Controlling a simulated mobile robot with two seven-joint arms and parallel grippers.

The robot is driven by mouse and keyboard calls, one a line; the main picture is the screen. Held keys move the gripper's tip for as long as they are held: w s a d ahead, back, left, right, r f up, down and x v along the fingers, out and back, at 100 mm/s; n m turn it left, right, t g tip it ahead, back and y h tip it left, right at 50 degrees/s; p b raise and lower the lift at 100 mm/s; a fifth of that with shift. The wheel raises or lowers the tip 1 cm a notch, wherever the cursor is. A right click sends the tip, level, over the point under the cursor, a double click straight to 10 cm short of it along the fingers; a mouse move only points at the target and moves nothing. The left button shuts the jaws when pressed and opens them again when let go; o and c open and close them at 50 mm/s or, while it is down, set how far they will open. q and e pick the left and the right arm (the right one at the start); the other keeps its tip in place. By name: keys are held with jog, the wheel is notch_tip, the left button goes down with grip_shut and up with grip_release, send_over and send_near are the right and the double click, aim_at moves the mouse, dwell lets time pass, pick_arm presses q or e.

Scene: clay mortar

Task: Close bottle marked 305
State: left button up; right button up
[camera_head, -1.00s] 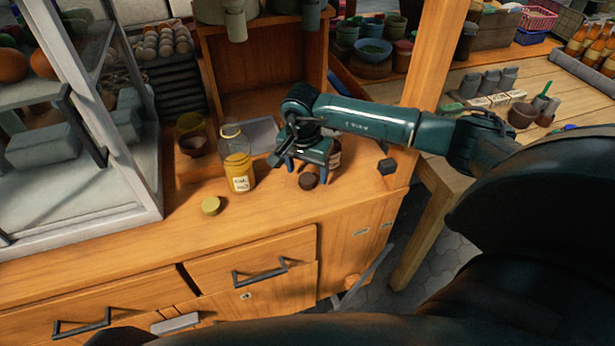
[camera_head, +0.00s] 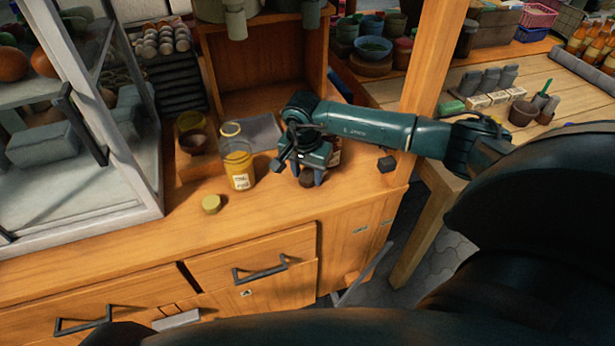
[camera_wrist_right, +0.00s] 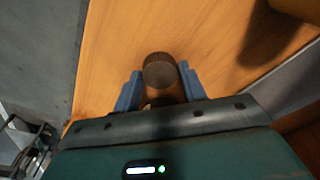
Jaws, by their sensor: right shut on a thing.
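My right gripper (camera_head: 308,174) points down over the counter and is shut on a dark brown round cap (camera_head: 306,181). In the right wrist view the cap (camera_wrist_right: 160,71) sits between the blue fingertips. A brown bottle (camera_head: 336,151) stands just behind the gripper, mostly hidden by it. A clear jar with yellow contents and a white label (camera_head: 240,170) stands open to the left. A yellow cap (camera_head: 211,204) lies on the counter in front of it. The label marks are too small to read. My left gripper is not in view.
The wooden counter (camera_head: 130,230) is clear at its front. A glass case (camera_head: 78,195) stands at the left. A small dark block (camera_head: 387,164) lies near the right edge by a wooden post (camera_head: 431,70).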

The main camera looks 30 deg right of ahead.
aim_at(307, 176)
jog(key=shift+c, duration=1)
notch_tip(307, 176, up, 10)
jog(key=b, duration=0.1)
jog(key=s+a+r+n, duration=0.4)
jog(key=a+r, duration=0.1)
jog(key=r, duration=0.2)
jog(key=s+a+r+n, duration=0.4)
jog(key=a+r, duration=0.2)
jog(key=r, duration=0.1)
jog(key=shift+r+t+y, duration=0.3)
jog(key=shift+y, duration=0.1)
jog(key=shift+s, duration=0.15)
